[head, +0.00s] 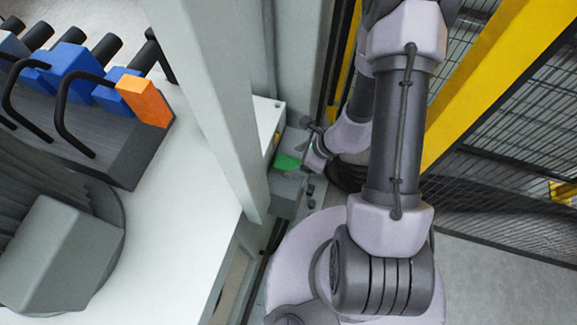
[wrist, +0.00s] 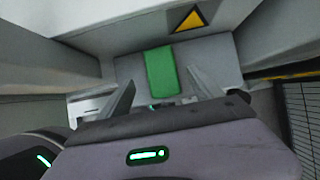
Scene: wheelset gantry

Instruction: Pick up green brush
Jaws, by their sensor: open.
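The green brush (wrist: 162,72) lies on a grey surface in the wrist view, its long side pointing toward my gripper. My gripper (wrist: 158,95) is open, with one finger to the left of the brush's near end and one to the right. Nothing is between the fingers that I can see as held. In the head view a green patch of the brush (head: 287,162) shows on a grey ledge beside my wrist. Part of it is hidden there, and the fingers are hard to make out.
A pale post (head: 215,100) stands just left of the ledge. A yellow warning triangle (wrist: 190,20) is on the wall behind the brush. A yellow-framed mesh fence (head: 490,80) is on the right. A white table (head: 180,215) with blue and orange blocks is on the left.

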